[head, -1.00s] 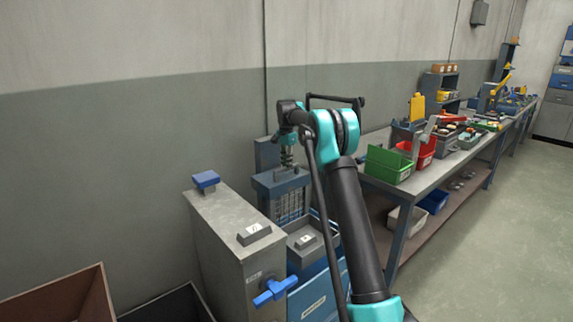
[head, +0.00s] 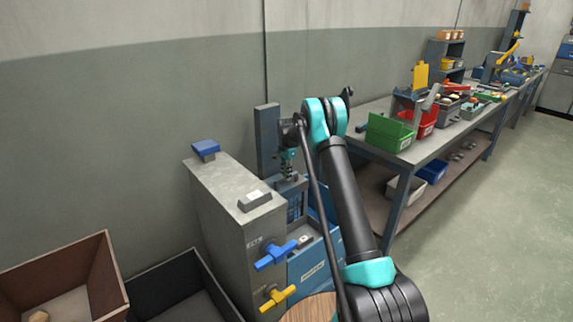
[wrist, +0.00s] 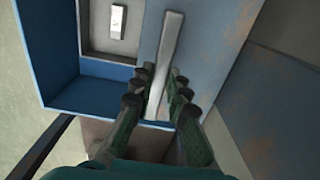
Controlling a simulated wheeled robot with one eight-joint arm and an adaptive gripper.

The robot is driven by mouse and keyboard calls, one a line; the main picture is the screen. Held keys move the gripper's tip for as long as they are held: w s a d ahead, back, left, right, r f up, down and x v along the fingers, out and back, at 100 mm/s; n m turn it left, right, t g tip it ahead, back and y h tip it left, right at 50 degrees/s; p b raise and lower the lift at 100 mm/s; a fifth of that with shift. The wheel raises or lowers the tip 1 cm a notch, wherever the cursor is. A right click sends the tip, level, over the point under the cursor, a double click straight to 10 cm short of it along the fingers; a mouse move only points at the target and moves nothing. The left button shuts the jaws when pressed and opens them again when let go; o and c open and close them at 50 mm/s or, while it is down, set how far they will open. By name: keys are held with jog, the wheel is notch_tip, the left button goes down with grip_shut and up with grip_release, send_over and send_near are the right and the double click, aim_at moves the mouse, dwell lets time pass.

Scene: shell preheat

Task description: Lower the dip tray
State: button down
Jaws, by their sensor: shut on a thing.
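My gripper (wrist: 164,76) is shut on the long grey handle bar (wrist: 166,48) of the dip tray, with fingers on both sides of it. The tray's blue-grey top plate (wrist: 205,45) lies under the bar in the wrist view. In the head view my gripper (head: 289,167) is above the dip tray (head: 292,187), whose ribbed front (head: 296,207) sits low behind the blue tank (head: 318,262). My arm hides part of the tray and tank, so how deep the tray sits cannot be told.
A grey cabinet (head: 228,225) stands left of the tank, with a blue valve handle (head: 276,254) and a yellow one (head: 277,297). A brown bin (head: 108,275) is at lower left. The workbench (head: 425,150) with green and red bins runs along the right.

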jog(key=shift+f, duration=1.4)
jog(key=c, duration=1.5)
grip_release()
jog(key=shift+f, duration=0.1)
notch_tip(320, 180, up, 12)
jog(key=shift+r, duration=0.1)
